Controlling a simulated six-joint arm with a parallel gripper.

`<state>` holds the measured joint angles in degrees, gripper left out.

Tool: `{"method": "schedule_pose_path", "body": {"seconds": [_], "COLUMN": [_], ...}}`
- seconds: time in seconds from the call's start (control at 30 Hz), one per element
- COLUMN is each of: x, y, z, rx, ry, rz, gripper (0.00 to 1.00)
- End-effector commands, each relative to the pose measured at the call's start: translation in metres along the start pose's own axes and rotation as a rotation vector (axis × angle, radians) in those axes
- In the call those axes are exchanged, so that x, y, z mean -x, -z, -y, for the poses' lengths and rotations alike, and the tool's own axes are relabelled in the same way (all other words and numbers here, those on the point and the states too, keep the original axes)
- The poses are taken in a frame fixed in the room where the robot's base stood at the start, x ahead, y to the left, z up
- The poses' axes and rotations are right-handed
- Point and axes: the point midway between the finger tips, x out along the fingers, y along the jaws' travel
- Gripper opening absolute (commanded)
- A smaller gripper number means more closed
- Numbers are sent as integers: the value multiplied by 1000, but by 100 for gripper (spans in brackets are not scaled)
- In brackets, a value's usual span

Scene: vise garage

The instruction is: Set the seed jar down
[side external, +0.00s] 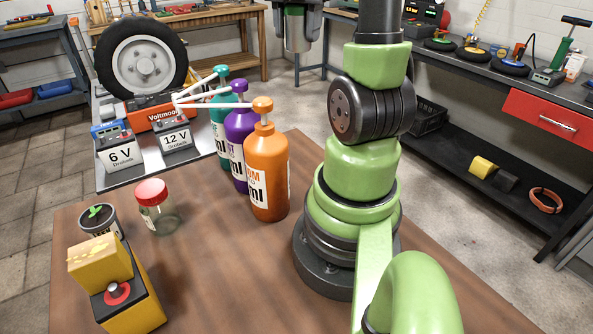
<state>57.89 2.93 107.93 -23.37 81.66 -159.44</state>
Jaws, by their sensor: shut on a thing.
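A clear glass jar (157,213) with a red lid stands at the left of the brown wooden table (215,285). It looks empty, with nothing holding it. Left of it is a small dark container (98,219) with a green sprout on top and a partly hidden pale label. I cannot tell for sure which of the two is the seed jar.
A yellow block-shaped device (133,301) with a red ring stands at the near left, partly in front of the sprout container. Orange (267,180), purple (240,150) and teal (217,125) pump bottles stand behind. A metal tray (143,172) holds voltage boxes. The table's near middle is clear.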

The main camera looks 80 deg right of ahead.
Motion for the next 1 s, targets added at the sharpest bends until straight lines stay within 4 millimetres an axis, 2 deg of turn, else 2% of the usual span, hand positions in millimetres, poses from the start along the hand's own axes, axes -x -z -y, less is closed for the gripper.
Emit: {"method": "schedule_pose_path", "body": {"seconds": [0.27,0.53,0.63,0.87,1.0], "x": [-64,-141,-159,-187,-212], "y": [4,5,4,4,4], "z": [0,1,0,0,0], "rx": [9,7,7,8,8], "ry": [10,13,9,7,8], "rz": [-13,-16,-12,-10,-11], "gripper": [24,24,24,24,24]}}
